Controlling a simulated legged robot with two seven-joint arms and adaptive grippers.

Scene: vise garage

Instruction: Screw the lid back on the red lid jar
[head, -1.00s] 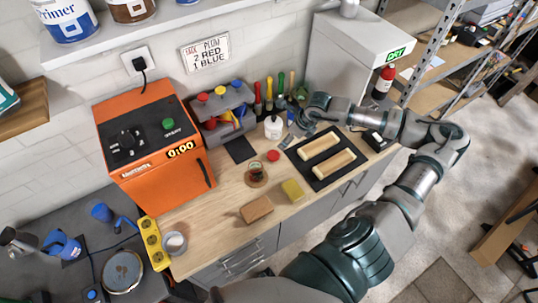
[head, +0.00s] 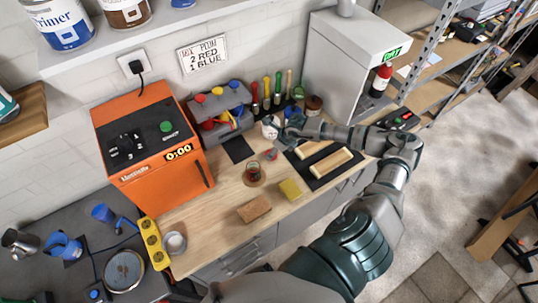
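The open jar (head: 253,174), small and glassy with reddish-brown contents, stands on a round brown mat on the wooden worktop. The red lid (head: 271,154) lies on the worktop just behind and to the right of the jar. My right gripper (head: 273,147) comes in from the right and is over the lid, its fingertips at or very near it. The gripper is too small here to tell if it is open or touches the lid. My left gripper is not in view.
A white bottle (head: 269,129) stands just behind my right gripper. A black tray (head: 322,164) with two pale blocks lies to the right. A yellow sponge (head: 290,189) and a brown block (head: 254,209) lie in front. An orange machine (head: 150,145) stands at left.

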